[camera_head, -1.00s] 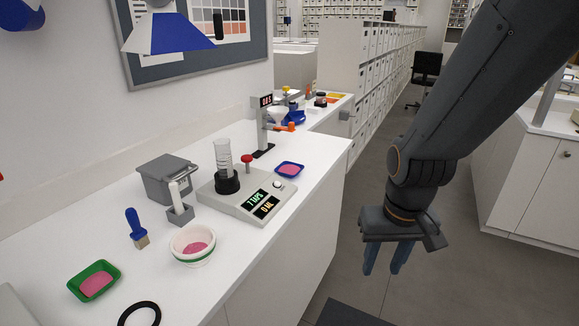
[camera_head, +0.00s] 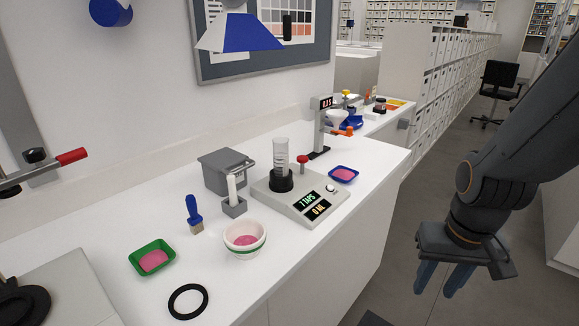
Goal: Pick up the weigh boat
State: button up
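Two small shallow trays of pink powder on the white counter look like weigh boats. A green one (camera_head: 137,264) is at the front left. A blue one (camera_head: 332,176) is by the right end of the grey tap device (camera_head: 310,221). I cannot tell which one the task means. My gripper (camera_head: 442,280) hangs at the right over the floor, off the counter and well apart from both trays. Its two blue fingers point down, spread apart, with nothing visible between them.
A white bowl with a green band (camera_head: 245,253), a blue-handled brush (camera_head: 195,212), a black ring (camera_head: 172,309) and a grey lidded box (camera_head: 210,175) stand on the counter. A glass cylinder (camera_head: 281,153) stands on the device. Floor is clear between counter and gripper.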

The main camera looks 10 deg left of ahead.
aim_at(342, 174)
jog(key=k, duration=0.5)
jog(key=z, duration=1.3)
jog(key=i, duration=1)
jog(key=u, duration=2.15)
jog(key=i, duration=0.45)
